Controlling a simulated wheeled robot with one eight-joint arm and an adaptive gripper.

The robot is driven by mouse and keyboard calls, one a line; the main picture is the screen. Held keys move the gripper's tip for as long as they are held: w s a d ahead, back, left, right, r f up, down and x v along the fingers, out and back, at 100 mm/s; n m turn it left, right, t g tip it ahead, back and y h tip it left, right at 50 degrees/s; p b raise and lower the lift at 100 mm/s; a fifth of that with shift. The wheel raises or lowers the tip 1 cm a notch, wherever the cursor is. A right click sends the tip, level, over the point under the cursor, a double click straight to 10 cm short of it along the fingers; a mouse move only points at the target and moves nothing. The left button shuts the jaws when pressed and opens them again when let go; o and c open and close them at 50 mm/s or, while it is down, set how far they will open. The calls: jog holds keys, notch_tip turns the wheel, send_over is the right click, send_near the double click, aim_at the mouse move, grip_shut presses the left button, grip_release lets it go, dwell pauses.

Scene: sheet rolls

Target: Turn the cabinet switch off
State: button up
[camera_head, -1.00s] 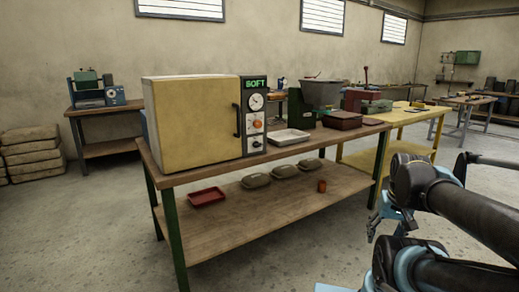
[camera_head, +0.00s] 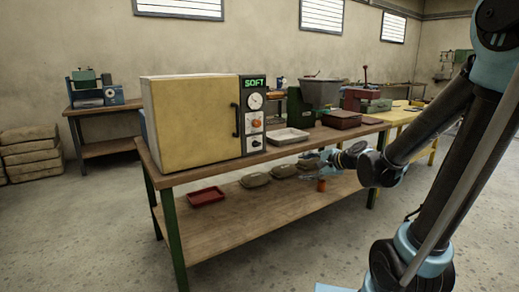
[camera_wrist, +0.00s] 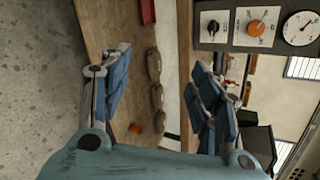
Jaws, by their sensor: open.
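The yellow cabinet (camera_head: 190,122) stands on the workbench, its door shut. In the wrist view the panel is turned sideways at the upper right, with the black knob (camera_wrist: 213,26), orange knob (camera_wrist: 257,27) and gauge (camera_wrist: 300,28). I cannot tell which knob is the switch or its setting. My gripper (camera_head: 316,159) is open and empty, right of the panel, apart from it; its blue fingers (camera_wrist: 160,88) are spread.
A white tray (camera_head: 288,137) sits on the bench right of the panel. The lower shelf (camera_head: 235,215) holds a red tray (camera_head: 207,196), several grey-brown lumps and an orange cup (camera_head: 321,185). A grey hopper machine (camera_head: 320,92) stands farther right.

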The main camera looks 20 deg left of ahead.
jog(key=w+a+r+m+t+y, duration=0.2)
jog(key=w+a+m+y, duration=0.1)
jog(key=w+a+m, duration=0.3)
jog(key=m+t, duration=0.2)
jog(key=m, duration=0.7)
send_near(258, 145)
jog(key=x, duration=0.9)
jog(key=shift+w+f, duration=0.2)
jog(key=shift+a, duration=0.1)
jog(key=c, duration=1)
